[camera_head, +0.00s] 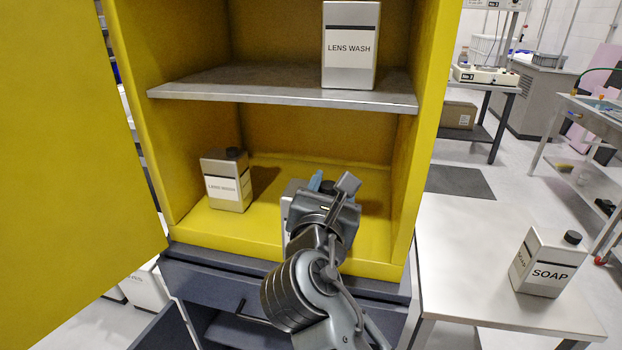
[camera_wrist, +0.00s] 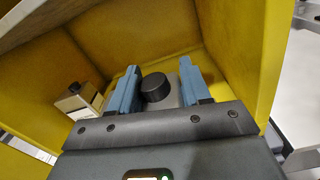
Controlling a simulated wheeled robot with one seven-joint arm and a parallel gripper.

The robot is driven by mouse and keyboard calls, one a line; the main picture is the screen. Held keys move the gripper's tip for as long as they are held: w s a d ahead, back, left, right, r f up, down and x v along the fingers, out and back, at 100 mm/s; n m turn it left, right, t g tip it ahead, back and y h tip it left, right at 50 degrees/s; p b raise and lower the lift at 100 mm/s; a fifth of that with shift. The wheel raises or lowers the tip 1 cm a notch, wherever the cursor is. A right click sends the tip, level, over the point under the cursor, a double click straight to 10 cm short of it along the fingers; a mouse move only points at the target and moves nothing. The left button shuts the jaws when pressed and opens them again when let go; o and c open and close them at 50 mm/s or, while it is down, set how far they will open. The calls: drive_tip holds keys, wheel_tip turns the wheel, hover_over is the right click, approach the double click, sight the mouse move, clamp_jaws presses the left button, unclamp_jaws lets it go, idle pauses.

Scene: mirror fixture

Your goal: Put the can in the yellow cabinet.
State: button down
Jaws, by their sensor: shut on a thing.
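The yellow cabinet (camera_head: 270,227) stands open in front of me, with a grey shelf between its two visible compartments. My gripper (camera_head: 330,183) reaches into the lower compartment, right of its middle. In the wrist view its blue fingers (camera_wrist: 158,90) are shut on the sides of a grey can (camera_wrist: 172,97) with a black cap. In the head view my arm and gripper hide most of the can (camera_head: 289,192); its left edge shows. I cannot tell whether its base touches the cabinet floor.
A LENS WASH can (camera_head: 228,195) stands at the lower left, and another (camera_head: 350,60) on the shelf (camera_head: 230,86). The open door (camera_head: 70,150) fills the left. A SOAP can (camera_head: 540,262) stands on the side table (camera_head: 460,250). A dark drawer (camera_head: 165,330) juts out below.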

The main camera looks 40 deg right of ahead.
drive_tip(key=f+p+x, duration=0.2)
drive_tip(key=f+x, duration=0.1)
drive_tip(key=x, duration=1.4)
drive_tip(key=shift+d, duration=0.35)
drive_tip(key=shift+w+f, duration=0.1)
drive_tip(key=shift+f, duration=0.2)
drive_tip(key=c, duration=0.5)
unclamp_jaws()
drive_tip(key=shift+r, duration=0.1)
drive_tip(key=b+v, duration=0.1)
drive_tip(key=v, duration=1.1)
drive_tip(key=shift+a, duration=0.1)
